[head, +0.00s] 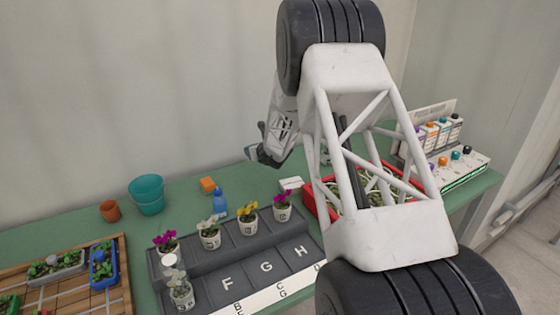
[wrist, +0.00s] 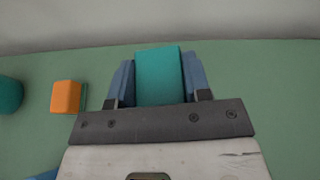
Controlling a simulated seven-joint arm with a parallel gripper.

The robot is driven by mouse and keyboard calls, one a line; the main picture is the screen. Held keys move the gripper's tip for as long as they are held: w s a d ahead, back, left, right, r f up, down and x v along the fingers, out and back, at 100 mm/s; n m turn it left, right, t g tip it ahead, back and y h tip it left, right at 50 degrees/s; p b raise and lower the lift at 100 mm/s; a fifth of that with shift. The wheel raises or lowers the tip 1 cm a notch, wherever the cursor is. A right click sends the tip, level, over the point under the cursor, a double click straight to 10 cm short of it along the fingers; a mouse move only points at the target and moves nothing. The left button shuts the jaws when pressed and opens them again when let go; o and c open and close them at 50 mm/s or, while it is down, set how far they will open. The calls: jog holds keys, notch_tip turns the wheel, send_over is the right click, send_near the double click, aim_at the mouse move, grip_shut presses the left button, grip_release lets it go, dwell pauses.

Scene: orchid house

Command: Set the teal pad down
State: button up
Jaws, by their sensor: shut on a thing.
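The teal pad (wrist: 158,72) is between the two blue-grey fingers of my gripper (wrist: 159,84) in the wrist view. My gripper is shut on it. In the head view my gripper (head: 264,152) is over the back of the green bench, and the pad cannot be made out there. The green bench top (wrist: 255,85) lies beyond and around the pad in the wrist view. I cannot tell whether the pad touches the bench or is above it.
An orange block (head: 208,185), blue bottle (head: 220,203), teal pot (head: 147,196) and terracotta pot (head: 109,211) stand left of my gripper. A white box (head: 291,184) and red crate (head: 313,201) are to the right. A grey orchid tray (head: 212,281) is in front.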

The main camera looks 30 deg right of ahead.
jog(key=w+d+n+y, duration=0.1)
jog(key=d+y, duration=0.1)
jog(key=d, duration=0.8)
jog(key=n+y, duration=0.2)
send_over(293, 164)
jog(key=shift+w+r+g, duration=0.1)
jog(key=shift+g, duration=0.3)
jog(key=shift+d+h, duration=0.1)
jog(key=shift+h, duration=0.2)
jog(key=shift+f, duration=3.15)
jog(key=shift+f, duration=0.1)
jog(key=shift+f, duration=1.75)
jog(key=shift+f, duration=0.15)
